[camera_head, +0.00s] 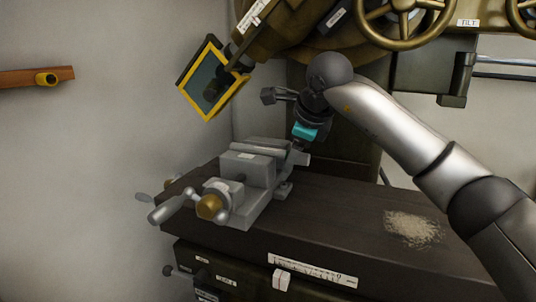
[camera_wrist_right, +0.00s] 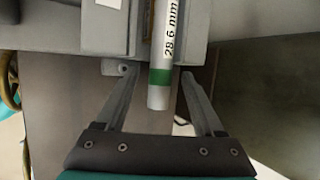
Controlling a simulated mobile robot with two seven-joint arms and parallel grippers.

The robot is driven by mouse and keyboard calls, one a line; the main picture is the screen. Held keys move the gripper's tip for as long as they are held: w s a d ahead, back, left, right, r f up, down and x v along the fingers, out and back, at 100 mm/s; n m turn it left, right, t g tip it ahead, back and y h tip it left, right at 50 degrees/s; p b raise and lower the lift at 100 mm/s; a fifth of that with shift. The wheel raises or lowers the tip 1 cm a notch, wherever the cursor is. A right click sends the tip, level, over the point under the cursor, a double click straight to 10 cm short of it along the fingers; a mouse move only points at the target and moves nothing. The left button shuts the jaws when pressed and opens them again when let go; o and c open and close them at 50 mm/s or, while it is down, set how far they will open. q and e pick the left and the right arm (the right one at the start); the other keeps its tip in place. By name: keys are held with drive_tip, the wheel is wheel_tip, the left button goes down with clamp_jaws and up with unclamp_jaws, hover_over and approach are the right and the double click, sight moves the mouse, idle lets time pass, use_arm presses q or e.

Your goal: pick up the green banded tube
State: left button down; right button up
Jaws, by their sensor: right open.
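The green banded tube (camera_wrist_right: 160,76) is a pale grey cylinder with a green band near its free end and a "28.6 mm" label. In the right wrist view it projects from the grey vise (camera_wrist_right: 60,26) and lies between my right gripper's fingers. My right gripper (camera_wrist_right: 157,73) is open, with a visible gap on each side of the tube. In the head view my right gripper (camera_head: 299,145) points down at the right end of the vise (camera_head: 247,168), and I cannot make out the tube there. My left gripper is not in view.
The vise stands on a dark machine table (camera_head: 340,215), with its handle (camera_head: 172,208) toward the left. A yellow-framed guard (camera_head: 213,82) hangs above it. A handwheel (camera_head: 403,15) is at the top. Pale shavings (camera_head: 412,228) lie on the table at right.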

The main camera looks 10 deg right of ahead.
clamp_jaws()
idle(0.6)
